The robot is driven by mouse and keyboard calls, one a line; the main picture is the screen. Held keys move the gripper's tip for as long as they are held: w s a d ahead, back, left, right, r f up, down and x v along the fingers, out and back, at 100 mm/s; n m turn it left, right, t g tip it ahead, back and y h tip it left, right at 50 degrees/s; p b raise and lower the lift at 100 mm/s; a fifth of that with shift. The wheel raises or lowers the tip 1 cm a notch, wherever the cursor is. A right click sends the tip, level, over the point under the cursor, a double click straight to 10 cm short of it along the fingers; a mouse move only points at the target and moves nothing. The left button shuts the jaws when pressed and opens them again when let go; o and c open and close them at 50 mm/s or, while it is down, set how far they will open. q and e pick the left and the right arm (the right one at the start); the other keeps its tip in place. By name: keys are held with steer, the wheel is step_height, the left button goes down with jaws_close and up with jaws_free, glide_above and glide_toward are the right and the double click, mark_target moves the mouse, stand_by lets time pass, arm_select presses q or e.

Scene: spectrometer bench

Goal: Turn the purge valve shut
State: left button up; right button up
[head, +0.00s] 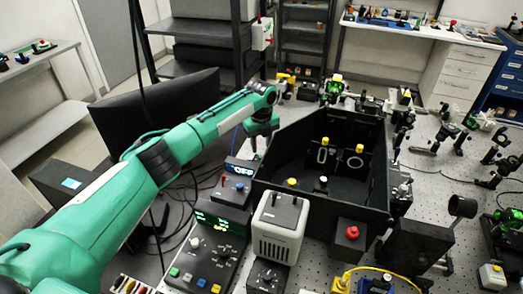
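No part in the head view can be clearly picked out as the purge valve; it may be hidden or too small to tell. My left arm, green and grey, reaches from the lower left to the upper middle. My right gripper is not in view.
A white-grey unit (279,225), a control box with coloured buttons (208,262) and a red-button box (348,241) stand in front of the enclosure. Optics on posts crowd the right of the perforated bench. A black monitor (160,112) stands behind my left arm.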

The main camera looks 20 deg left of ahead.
mark_target(261, 156)
arm_select(q)
steer(key=shift+f+p, duration=0.4)
steer(key=shift+f, duration=2)
jaws_close()
